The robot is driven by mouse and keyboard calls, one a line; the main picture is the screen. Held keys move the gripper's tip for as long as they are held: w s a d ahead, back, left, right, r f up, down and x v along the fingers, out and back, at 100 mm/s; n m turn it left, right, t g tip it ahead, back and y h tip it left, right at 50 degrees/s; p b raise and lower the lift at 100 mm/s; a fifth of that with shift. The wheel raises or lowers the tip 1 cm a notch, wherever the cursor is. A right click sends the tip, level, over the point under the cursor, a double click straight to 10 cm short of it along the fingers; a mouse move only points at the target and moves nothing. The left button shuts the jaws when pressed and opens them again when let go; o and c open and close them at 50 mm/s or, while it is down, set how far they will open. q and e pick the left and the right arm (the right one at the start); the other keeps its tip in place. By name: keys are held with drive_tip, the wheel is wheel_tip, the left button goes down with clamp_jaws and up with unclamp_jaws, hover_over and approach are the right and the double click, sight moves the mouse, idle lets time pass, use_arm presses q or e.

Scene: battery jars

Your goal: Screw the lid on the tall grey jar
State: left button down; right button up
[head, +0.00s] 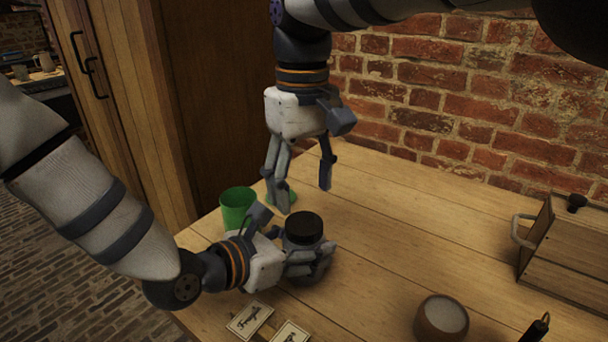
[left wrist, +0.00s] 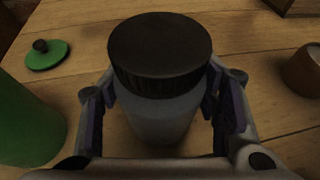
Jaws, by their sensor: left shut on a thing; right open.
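The tall grey jar (left wrist: 160,120) stands upright on the table between the fingers of my left gripper (head: 308,264), which is shut on its body. In the head view those fingers hide most of the jar. A black lid (head: 303,227) with a ridged rim sits on the jar's mouth; it also shows in the left wrist view (left wrist: 160,52). It looks about level, but I cannot tell how tight it is. My right gripper (head: 304,199) is open and empty, pointing down above and slightly behind the lid, apart from it.
A green jar (head: 237,210) stands open left of the grey jar. A green lid (left wrist: 47,55) with a dark knob lies flat behind it. Cards (head: 249,320), a round brown pot (head: 441,320) and a wooden box (head: 568,250) are also on the table. The middle right is clear.

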sight(304, 223)
drive_tip(key=r+n, duration=0.1)
drive_tip(key=n, duration=0.2)
drive_tip(key=shift+d+r+n, duration=0.1)
drive_tip(key=shift+r+n, duration=0.3)
drive_tip(key=shift+f, duration=0.1)
wheel_tip(304, 223, down, 8)
drive_tip(key=shift+r, duration=0.1)
drive_tip(key=shift+c, duration=0.4)
drive_tip(key=c, duration=1)
drive_tip(key=shift+o, duration=0.2)
drive_tip(key=o, duration=1.4)
drive_tip(key=shift+c, duration=0.2)
